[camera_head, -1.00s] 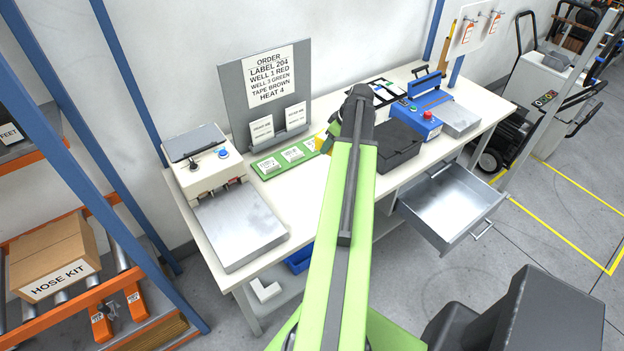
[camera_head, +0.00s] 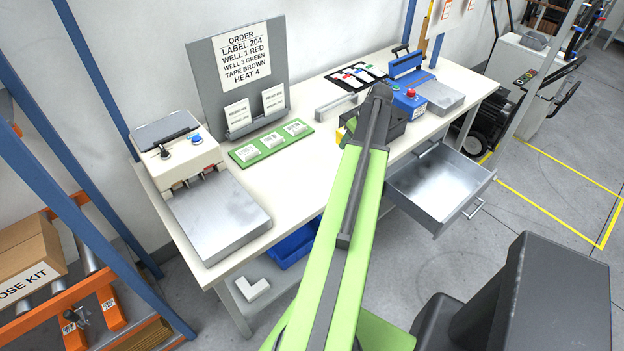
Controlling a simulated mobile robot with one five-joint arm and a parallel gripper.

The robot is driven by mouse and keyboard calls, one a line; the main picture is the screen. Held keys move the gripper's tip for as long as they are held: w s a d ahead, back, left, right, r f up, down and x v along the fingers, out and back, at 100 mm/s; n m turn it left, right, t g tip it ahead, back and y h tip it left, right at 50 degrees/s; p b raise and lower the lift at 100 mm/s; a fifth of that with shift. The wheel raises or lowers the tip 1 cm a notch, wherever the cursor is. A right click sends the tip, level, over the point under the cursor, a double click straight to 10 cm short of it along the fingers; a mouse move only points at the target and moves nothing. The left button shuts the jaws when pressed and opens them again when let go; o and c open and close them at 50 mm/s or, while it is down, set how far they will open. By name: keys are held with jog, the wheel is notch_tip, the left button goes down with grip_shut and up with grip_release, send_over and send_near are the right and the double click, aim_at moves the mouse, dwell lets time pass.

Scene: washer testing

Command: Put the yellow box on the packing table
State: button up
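The white-topped packing table (camera_head: 300,185) runs along the wall from left to back right. My green arm reaches up over it, and its dark end covers part of the tabletop. A small yellow patch (camera_head: 341,136) shows just left of the arm's end; I cannot tell whether it is the yellow box. A black block-like shape (camera_head: 396,128) shows just right of the arm's end. My gripper's fingers are hidden behind the arm, so I cannot tell whether they hold anything.
A heat device with a metal plate (camera_head: 218,215) fills the table's left end, beside a green card tray (camera_head: 271,143) and the order board (camera_head: 240,70). A blue press (camera_head: 408,95) stands at right. An open metal drawer (camera_head: 440,185) juts out in front. Orange-and-blue racking (camera_head: 95,235) stands left.

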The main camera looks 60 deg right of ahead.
jog(key=b, duration=0.7)
send_over(314, 167)
jog(key=s, duration=0.2)
jog(key=f, duration=0.7)
jog(key=shift+w+a, duration=0.2)
jog(key=shift+a, duration=0.05)
notch_tip(314, 167, down, 4)
jog(key=b, duration=0.4)
jog(key=shift+f, duration=0.1)
jog(key=shift+r, duration=0.25)
jog(key=shift+f, duration=0.25)
jog(key=o, duration=1.6)
jog(key=shift+r, duration=0.1)
jog(key=shift+c, duration=0.2)
